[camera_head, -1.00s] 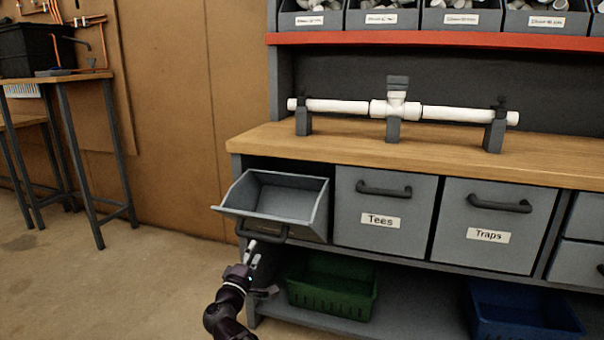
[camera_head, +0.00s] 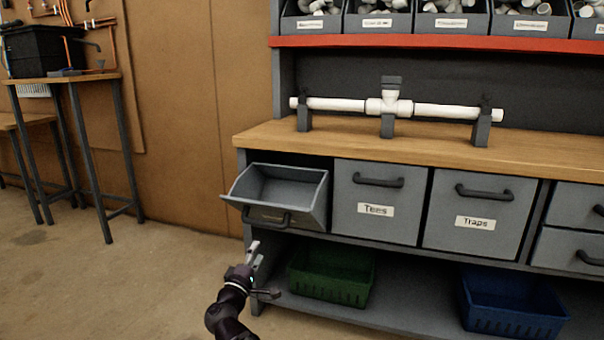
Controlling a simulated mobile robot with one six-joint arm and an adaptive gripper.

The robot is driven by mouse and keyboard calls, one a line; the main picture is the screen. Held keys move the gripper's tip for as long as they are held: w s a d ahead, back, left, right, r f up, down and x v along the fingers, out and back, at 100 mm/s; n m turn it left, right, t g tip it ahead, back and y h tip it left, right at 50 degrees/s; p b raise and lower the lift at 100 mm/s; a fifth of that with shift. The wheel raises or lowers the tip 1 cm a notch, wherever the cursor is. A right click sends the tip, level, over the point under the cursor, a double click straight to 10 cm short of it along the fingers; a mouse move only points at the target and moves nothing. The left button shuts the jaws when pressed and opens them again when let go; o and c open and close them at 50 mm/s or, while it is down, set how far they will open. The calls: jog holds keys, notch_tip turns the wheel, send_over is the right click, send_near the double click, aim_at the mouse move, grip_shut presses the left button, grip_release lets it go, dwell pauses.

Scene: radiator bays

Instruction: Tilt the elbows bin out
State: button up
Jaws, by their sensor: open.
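The leftmost grey bin (camera_head: 274,207) under the workbench is tilted out, with its open top facing up and toward me. It looks empty inside. Its label is angled down and too dark to read. Its dark handle (camera_head: 266,219) runs along the lower front. My gripper (camera_head: 256,252) is open and empty, below and slightly left of the handle and apart from it. The tees bin (camera_head: 376,229) and the traps bin (camera_head: 474,238) beside it are shut.
A green crate (camera_head: 330,290) and a blue crate (camera_head: 515,322) sit on the lower shelf. White pipes (camera_head: 440,110) rest in holders on the wooden benchtop (camera_head: 400,146). The floor to the left is clear up to a side table (camera_head: 60,79).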

jog(key=s+d+f+m+g+h+p, duration=0.15)
jog(key=d+f+m+g, duration=0.3)
jog(key=d, duration=0.65)
jog(key=d+f+m+g+h+p, duration=0.1)
jog(key=d+f+m+g+p, duration=0.25)
jog(key=d+g, duration=0.45)
jog(key=s+d+f+m+g+y+p, duration=0.5)
jog(key=s+d+g+y, duration=0.15)
jog(key=s+d, duration=0.4)
jog(key=s+r+y+p, duration=0.1)
jog(key=r+p, duration=1.8)
jog(key=s+a+r+m+g+y+p, duration=0.1)
jog(key=s+r+y+p, duration=0.1)
jog(key=r+p, duration=1.7)
jog(key=shift+s+r+p, duration=0.15)
jog(key=shift+s+p, duration=0.15)
jog(key=shift+p, duration=0.15)
